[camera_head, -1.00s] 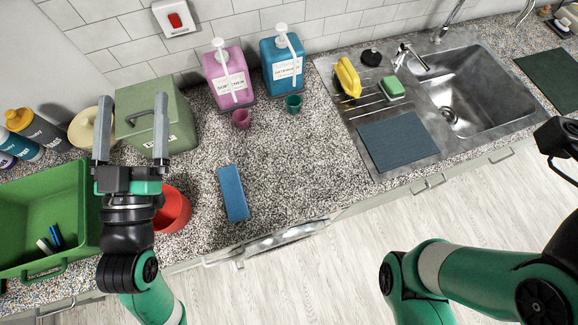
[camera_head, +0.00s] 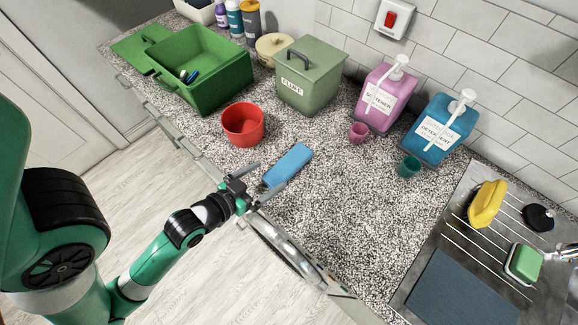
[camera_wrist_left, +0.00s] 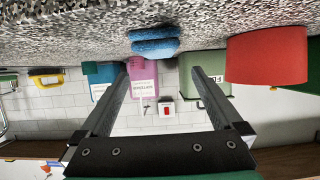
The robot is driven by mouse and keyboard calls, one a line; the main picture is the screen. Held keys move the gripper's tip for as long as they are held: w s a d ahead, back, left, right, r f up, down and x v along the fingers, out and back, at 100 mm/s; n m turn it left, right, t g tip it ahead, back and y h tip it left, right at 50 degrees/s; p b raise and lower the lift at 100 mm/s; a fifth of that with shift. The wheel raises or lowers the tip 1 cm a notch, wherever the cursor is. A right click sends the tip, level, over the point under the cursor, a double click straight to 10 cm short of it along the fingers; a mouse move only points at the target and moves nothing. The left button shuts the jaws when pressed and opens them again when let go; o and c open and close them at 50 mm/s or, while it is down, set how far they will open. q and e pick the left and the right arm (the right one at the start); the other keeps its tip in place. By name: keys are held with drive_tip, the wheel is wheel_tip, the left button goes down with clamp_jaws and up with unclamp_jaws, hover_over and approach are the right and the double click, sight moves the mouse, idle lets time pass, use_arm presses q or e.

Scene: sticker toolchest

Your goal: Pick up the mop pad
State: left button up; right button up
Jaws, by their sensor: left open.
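The mop pad, a flat blue rectangular pad (camera_head: 287,165), lies on the speckled counter near its front edge. In the left wrist view, which is upside down, it shows edge-on with fluffy sides (camera_wrist_left: 153,42). My left gripper (camera_head: 262,179) is open and empty, low at the counter's front edge. Its fingers point toward the near end of the pad. In the left wrist view the fingertips (camera_wrist_left: 160,75) are spread apart and the pad appears ahead, roughly in line with the gap. I cannot tell whether a finger touches it. My right gripper is out of view.
A red bucket (camera_head: 243,124) stands left of the pad. A green bin (camera_head: 205,92) and a lidded green box (camera_head: 309,85) are behind. Pink (camera_head: 386,98) and blue (camera_head: 444,124) dispensers stand by the wall, with small cups before them. Counter right of the pad is clear.

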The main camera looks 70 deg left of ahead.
sight(287, 165)
use_arm(q)
drive_tip(key=x, duration=0.3)
drive_tip(key=shift+w+a, duration=0.1)
drive_tip(key=shift+w, duration=0.1)
drive_tip(key=shift+f+x, duration=0.1)
drive_tip(key=shift+x, duration=1.4)
drive_tip(key=shift+f+x, duration=0.15)
drive_tip(key=shift+x, duration=1.35)
drive_tip(key=shift+s, duration=0.1)
drive_tip(key=c, duration=1.3)
